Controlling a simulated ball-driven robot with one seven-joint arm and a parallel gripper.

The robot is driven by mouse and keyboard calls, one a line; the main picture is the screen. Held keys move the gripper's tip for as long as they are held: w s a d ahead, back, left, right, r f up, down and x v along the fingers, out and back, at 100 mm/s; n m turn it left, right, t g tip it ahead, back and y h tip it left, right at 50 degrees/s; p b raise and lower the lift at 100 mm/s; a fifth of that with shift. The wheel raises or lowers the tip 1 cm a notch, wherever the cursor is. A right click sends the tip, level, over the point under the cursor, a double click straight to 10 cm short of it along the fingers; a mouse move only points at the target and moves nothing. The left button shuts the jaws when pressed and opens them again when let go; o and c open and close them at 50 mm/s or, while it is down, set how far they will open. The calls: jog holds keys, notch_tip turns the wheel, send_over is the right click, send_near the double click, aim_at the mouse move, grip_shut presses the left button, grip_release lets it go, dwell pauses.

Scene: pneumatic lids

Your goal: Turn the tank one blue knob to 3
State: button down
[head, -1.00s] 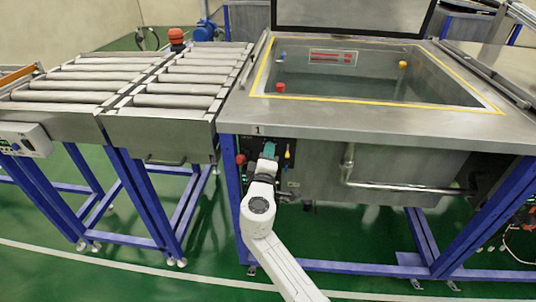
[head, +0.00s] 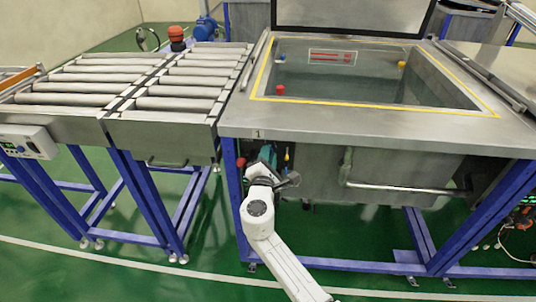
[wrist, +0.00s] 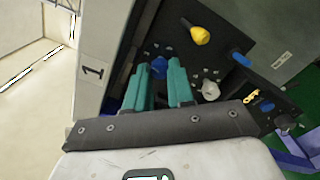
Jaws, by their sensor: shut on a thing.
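Tank one (head: 330,122) is a steel tank with a "1" label on its front left corner; the label (wrist: 93,71) is large in the wrist view. A dark control panel (wrist: 222,73) sits below the tank rim. My gripper (wrist: 157,72) has teal fingers, one on each side of the blue knob (wrist: 159,66), and is shut on it. The fingers partly hide the knob, and I cannot read its pointer or any number. In the head view my gripper (head: 267,154) is at the panel and covers the knob.
A yellow knob (wrist: 200,36), a second blue part (wrist: 241,60) and a pale grey knob (wrist: 210,90) sit close by on the panel. A red knob (head: 241,162) is left of my gripper. A steel pipe (head: 400,187) runs along the tank front. A roller conveyor (head: 170,90) stands left.

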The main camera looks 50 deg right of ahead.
jog(key=shift+a+n, duration=0.1)
jog(key=shift+n, duration=0.6)
jog(key=shift+f, duration=0.1)
jog(key=c, duration=1)
grip_release()
jog(key=v, duration=1)
jog(key=shift+s+a, duration=0.25)
jog(key=shift+a, duration=0.05)
